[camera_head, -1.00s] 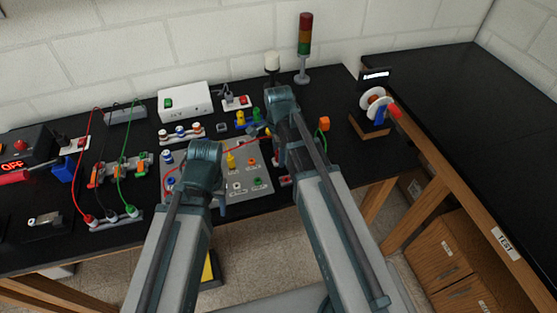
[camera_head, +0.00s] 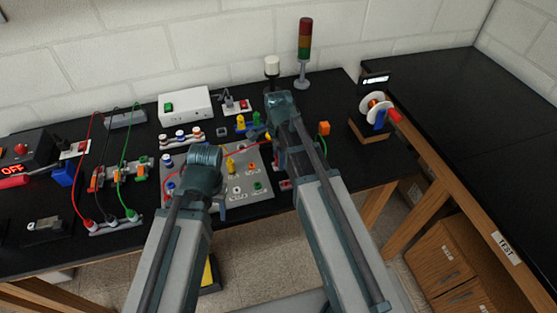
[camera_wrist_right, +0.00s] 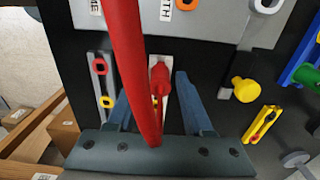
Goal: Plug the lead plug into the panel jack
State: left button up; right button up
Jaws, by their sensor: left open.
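The grey panel (camera_head: 250,208) lies on the black bench with coloured jacks on its face. A red lead (camera_head: 243,149) arcs over it toward my right gripper (camera_head: 280,163). In the right wrist view the thick red lead (camera_wrist_right: 128,55) crosses close to the camera. A red plug (camera_wrist_right: 160,78) shows between the fingers of my right gripper (camera_wrist_right: 155,100), with gaps on both sides. My left gripper (camera_head: 222,210) is open near the panel's front edge, largely hidden by its own arm. Which jack is the target cannot be told.
Red, black and green leads stand in a strip (camera_head: 115,226) at the left. A white box (camera_head: 185,104), a signal tower (camera_head: 305,50) and a spool stand (camera_head: 372,125) stand toward the back. The bench's front right is bare.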

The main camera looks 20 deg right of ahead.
grip_shut()
pick_arm(q)
jog(key=shift+r, duration=0.2)
pick_arm(e)
jog(key=shift+r, duration=0.15)
dwell(1.0)
jog(key=shift+r+p, duration=2.9)
jog(key=shift+p, duration=0.15)
pick_arm(q)
notch_tip(320, 180, up, 6)
jog(key=shift+f, duration=0.2)
pick_arm(e)
jog(key=shift+f, duration=0.1)
